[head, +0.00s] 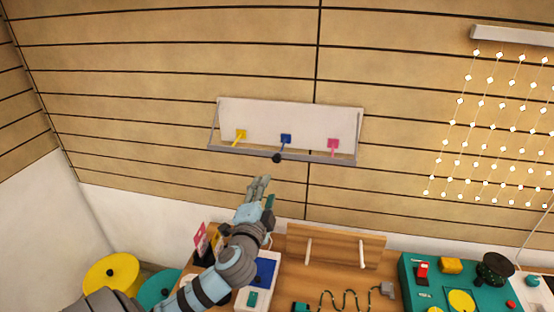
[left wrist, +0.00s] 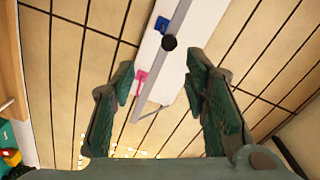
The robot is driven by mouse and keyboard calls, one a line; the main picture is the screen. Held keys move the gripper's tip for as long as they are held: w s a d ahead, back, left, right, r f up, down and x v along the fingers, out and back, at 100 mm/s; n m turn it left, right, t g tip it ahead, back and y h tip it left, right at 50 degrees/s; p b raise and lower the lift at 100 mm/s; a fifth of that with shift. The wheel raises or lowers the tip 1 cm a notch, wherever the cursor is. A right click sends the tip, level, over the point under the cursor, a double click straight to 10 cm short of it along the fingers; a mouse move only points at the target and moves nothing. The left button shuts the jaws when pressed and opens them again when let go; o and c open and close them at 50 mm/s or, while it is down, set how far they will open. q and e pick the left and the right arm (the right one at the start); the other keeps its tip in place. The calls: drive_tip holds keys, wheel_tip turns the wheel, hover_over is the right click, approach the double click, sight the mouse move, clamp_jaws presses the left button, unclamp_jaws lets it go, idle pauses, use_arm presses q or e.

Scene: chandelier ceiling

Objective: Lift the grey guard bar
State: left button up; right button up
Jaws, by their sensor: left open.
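The grey guard bar (head: 318,159) runs along the lower front of a white wall panel (head: 280,115), with side arms reaching up at both ends. A black knob (head: 276,158) sits on the bar near its middle. My left gripper (head: 262,181) is below the knob and a little to its left in the head view, apart from the bar. In the left wrist view the gripper (left wrist: 161,80) is open and empty, with the bar (left wrist: 160,75) and the black knob (left wrist: 169,42) seen between and beyond its fingers. My right gripper is out of view.
Yellow, blue (head: 286,139) and pink (head: 333,144) levers sit on the panel behind the bar. Below is a wooden bench with a rack (head: 335,246), a wavy green wire (head: 347,300) and a green control box (head: 440,275). Strings of lights (head: 500,120) hang at right.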

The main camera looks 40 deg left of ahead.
sight(276, 160)
use_arm(q)
drive_tip(key=x, duration=0.4)
drive_tip(key=r+x, duration=0.1)
drive_tip(key=x, duration=0.9)
drive_tip(key=shift+w+r, duration=0.15)
drive_tip(key=shift+r, duration=0.15)
drive_tip(key=shift+f, duration=0.1)
clamp_jaws()
